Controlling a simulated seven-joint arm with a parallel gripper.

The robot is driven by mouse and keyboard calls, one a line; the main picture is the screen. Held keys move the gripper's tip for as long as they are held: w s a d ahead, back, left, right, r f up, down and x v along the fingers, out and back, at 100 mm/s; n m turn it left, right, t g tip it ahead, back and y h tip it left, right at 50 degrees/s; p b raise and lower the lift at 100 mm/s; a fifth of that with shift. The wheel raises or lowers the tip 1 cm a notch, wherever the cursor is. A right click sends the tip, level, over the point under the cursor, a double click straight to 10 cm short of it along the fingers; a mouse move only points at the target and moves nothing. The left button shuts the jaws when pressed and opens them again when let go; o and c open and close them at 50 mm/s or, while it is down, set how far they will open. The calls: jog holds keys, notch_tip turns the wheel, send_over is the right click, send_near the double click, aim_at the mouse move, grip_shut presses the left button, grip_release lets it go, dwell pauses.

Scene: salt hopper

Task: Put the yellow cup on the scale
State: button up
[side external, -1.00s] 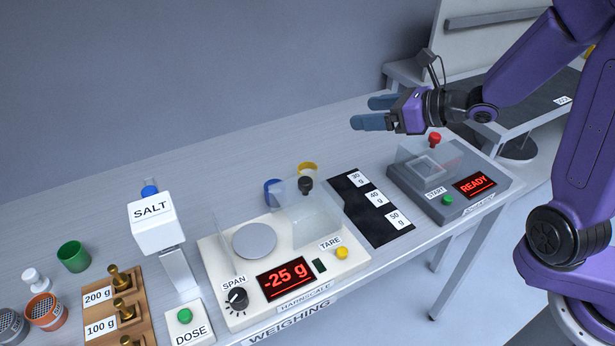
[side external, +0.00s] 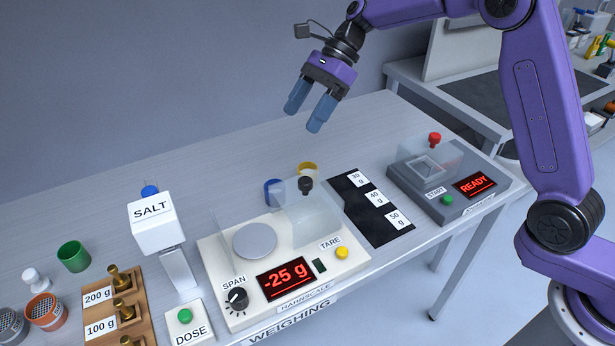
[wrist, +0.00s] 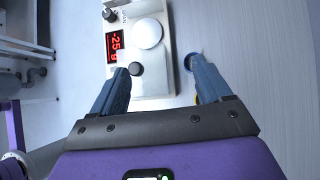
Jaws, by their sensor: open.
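The yellow cup (side external: 308,168) stands on the table behind the scale, partly hidden by the scale's clear shield. In the wrist view only a sliver of yellow (wrist: 197,98) shows beside my right finger. The scale (side external: 225,262) has a round grey pan (side external: 255,240), which is empty, and its display reads -25 g. The scale also shows in the wrist view (wrist: 150,78).
A blue cup (side external: 272,192) stands just left of the yellow cup. A clear shield (side external: 310,218) with a black knob (side external: 306,185) rises from the scale. The salt dispenser (side external: 155,228) is at left. A black weight mat (side external: 352,205) and the READY machine (side external: 425,190) are at right.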

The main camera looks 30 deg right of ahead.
jog(key=w+d+t+h, duration=0.1)
jog(key=w+d+h, duration=0.3)
jog(key=w+h, duration=0.35)
jog(key=shift+h, duration=0.25)
jog(key=f, duration=1.7)
jog(key=shift+s+a+f, duration=0.1)
jog(key=shift+s+f, duration=0.2)
jog(key=shift+s, duration=0.1)
jog(key=shift+w+f, duration=0.2)
jog(key=shift+f, duration=2.5)
jog(key=c, duration=1.2)
jog(key=shift+r, duration=0.15)
